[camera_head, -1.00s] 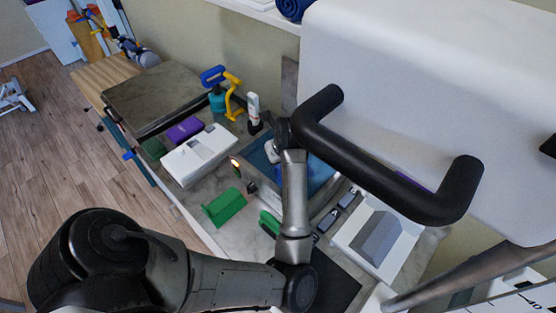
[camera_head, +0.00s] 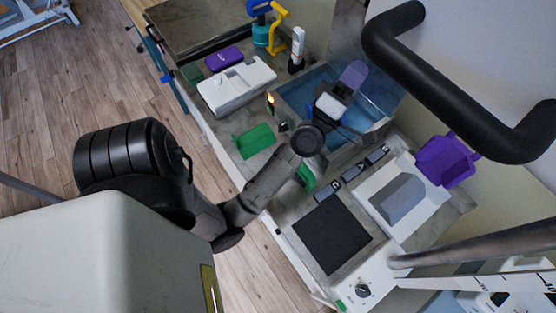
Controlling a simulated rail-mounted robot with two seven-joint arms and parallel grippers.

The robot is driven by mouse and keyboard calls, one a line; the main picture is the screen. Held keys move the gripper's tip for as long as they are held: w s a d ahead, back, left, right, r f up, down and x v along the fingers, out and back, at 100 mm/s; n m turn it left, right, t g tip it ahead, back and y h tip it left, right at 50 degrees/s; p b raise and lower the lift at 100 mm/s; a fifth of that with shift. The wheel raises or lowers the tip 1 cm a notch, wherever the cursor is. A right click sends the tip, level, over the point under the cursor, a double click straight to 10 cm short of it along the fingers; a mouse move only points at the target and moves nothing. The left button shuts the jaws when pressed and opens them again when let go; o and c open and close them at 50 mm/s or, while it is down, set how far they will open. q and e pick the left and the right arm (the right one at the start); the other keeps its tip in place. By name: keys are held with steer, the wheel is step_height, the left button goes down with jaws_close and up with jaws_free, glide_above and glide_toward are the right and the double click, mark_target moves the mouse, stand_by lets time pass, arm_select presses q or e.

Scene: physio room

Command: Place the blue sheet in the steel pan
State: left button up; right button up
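The steel pan (camera_head: 343,157) is a rectangular basin in the counter, right of centre, with a grey metal rim. A blue surface (camera_head: 299,92) shows inside it; I cannot tell whether this is the blue sheet or the pan's lining. My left gripper (camera_head: 343,91) reaches over the pan from the lower left and hides part of it. A purple-blue translucent piece shows at its tip; I cannot tell whether it is held. The fingers are too small and dark to read. My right gripper is not in view.
A white box (camera_head: 237,87), a purple case (camera_head: 224,58) and a green block (camera_head: 254,141) lie left of the pan. A white tray (camera_head: 391,224) with a grey wedge and a purple bin (camera_head: 446,161) stand right. A black tubular handle (camera_head: 465,95) overhangs the upper right.

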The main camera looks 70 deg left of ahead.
arm_select(q)
steer(key=w+d+f+m+g+h, duration=0.1)
steer(key=d+f+m+g+h, duration=0.1)
steer(key=d+f+m+h, duration=0.9)
steer(key=s+d+f+m+g+h, duration=0.1)
steer(key=s+f+m+g, duration=0.2)
steer(key=f+g, duration=0.1)
steer(key=s+d+f+m+g+h, duration=0.1)
steer(key=s+d+f+m+g, duration=0.1)
steer(key=f, duration=0.4)
steer(key=s+d+f+m+g+h, duration=0.1)
steer(key=s+d+f+m+g, duration=0.1)
steer(key=s+f+m+g, duration=0.3)
steer(key=shift+s+f+g+h, duration=0.15)
steer(key=shift+f+g+h, duration=0.25)
steer(key=shift+f+g, duration=0.15)
steer(key=s+f+g+y, duration=0.1)
steer(key=s+f+g, duration=0.1)
steer(key=s, duration=0.1)
steer(key=s+a+f+m+g+y, duration=0.1)
steer(key=s+f+g, duration=0.1)
steer(key=s, duration=0.2)
steer(key=s+f+g, duration=0.2)
steer(key=s, duration=0.2)
steer(key=shift+a+m+y, duration=0.25)
steer(key=shift+m+y, duration=0.05)
steer(key=shift+y, duration=0.1)
steer(key=shift+s+a, duration=0.1)
steer(key=shift+s, duration=0.05)
